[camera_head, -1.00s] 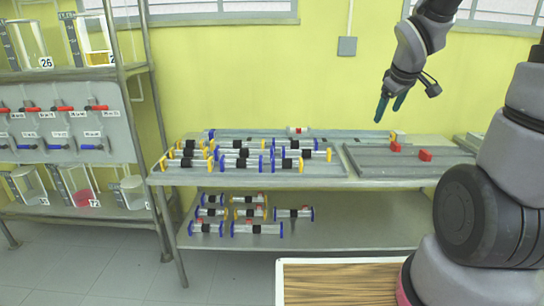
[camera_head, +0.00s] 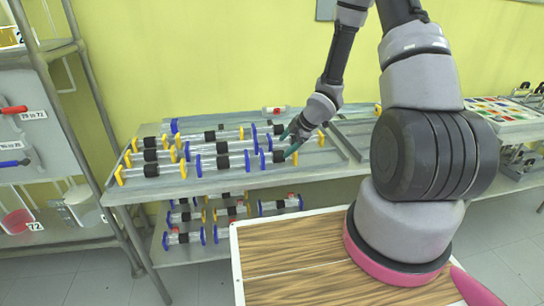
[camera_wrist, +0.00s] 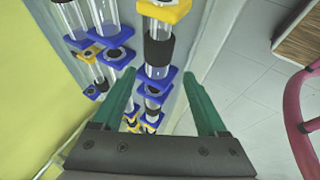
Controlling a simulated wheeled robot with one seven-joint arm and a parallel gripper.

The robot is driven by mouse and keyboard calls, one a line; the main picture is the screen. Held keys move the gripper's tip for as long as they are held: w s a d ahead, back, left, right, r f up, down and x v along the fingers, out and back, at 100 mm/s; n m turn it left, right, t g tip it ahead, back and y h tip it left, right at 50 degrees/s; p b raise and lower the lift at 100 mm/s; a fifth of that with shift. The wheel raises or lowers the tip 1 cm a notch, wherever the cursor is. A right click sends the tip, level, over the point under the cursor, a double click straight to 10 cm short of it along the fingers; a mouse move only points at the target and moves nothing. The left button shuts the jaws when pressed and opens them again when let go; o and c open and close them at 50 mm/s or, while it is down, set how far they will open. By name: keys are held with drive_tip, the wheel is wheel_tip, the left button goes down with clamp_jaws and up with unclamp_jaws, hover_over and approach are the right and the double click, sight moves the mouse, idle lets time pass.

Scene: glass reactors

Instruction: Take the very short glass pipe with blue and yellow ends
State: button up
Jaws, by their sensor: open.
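A very short glass pipe (camera_head: 278,157) with a blue end, a black middle band and a yellow end lies at the front right of the pipe group on the upper shelf. My open gripper (camera_head: 286,145) is at its right part, pointing down. In the wrist view, my gripper (camera_wrist: 161,76) has its two green fingers spread apart with nothing clamped. A clear pipe with a black band (camera_wrist: 158,50), one blue end and one yellow end shows just ahead of the fingers; it appears to be the same short pipe. I cannot tell whether the fingers touch it.
Several other blue- and yellow-ended pipes (camera_head: 152,171) lie close by on the upper shelf (camera_head: 200,187). More pipes (camera_head: 184,238) lie on the lower shelf. A yellow wall stands behind. A wood-topped surface (camera_head: 285,255) is in front. A rack stands at left.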

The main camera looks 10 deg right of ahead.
sight(278, 153)
drive_tip(key=x, duration=0.8)
drive_tip(key=shift+w+d, duration=0.2)
drive_tip(key=shift+d, duration=0.1)
clamp_jaws()
